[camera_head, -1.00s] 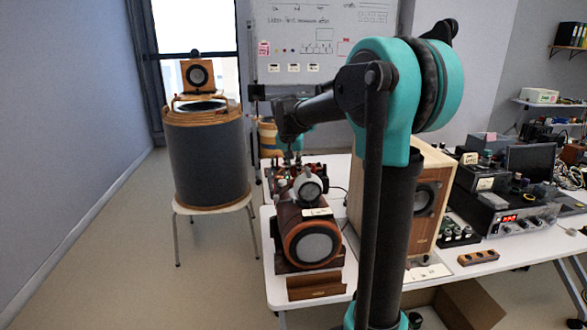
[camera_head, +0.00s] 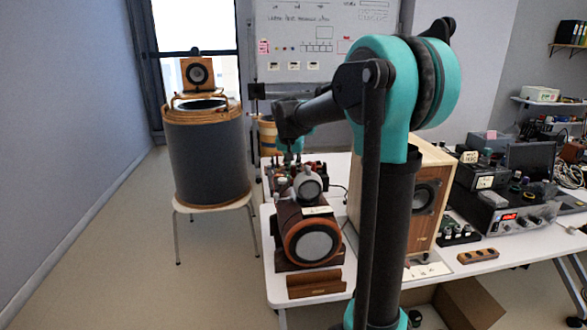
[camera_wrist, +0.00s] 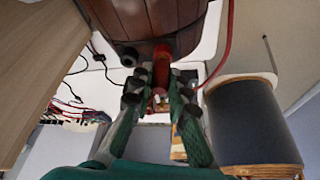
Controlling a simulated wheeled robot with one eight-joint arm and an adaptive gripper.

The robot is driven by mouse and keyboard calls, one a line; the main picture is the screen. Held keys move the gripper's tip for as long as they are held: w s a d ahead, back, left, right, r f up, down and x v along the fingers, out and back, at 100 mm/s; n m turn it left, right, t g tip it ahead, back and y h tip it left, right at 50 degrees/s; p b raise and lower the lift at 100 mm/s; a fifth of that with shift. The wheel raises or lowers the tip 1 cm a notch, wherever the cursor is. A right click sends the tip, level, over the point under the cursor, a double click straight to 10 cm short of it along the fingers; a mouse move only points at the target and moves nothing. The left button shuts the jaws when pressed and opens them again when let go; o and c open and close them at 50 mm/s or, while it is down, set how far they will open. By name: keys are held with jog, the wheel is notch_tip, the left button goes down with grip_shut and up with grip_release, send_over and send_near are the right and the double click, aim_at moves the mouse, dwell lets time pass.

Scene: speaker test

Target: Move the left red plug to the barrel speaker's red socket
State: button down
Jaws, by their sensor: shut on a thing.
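The barrel speaker (camera_head: 308,232), with brown wooden staves, lies on the white table in the head view. Its staves (camera_wrist: 150,22) fill the top of the wrist view. My gripper (camera_wrist: 160,84) has its green fingers closed around a red plug (camera_wrist: 162,62), whose red body shows between and beyond the dark fingertips, right by the barrel's end. A dark round terminal (camera_wrist: 128,57) sits to its left. The red socket cannot be made out apart from the plug, so I cannot tell whether they touch. In the head view my gripper (camera_head: 291,158) is small and partly hidden behind the barrel.
A red cable (camera_wrist: 228,42) curves down at the right of the wrist view. A large dark drum speaker (camera_head: 208,160) stands on a stool at left. A wooden box speaker (camera_head: 424,205) and electronics crowd the table's right. Several leads (camera_wrist: 72,108) lie at left.

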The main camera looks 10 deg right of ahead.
jog(key=shift+f, duration=0.3)
jog(key=c, duration=1.4)
grip_release()
jog(key=shift+r, duration=0.15)
jog(key=shift+r, duration=3.6)
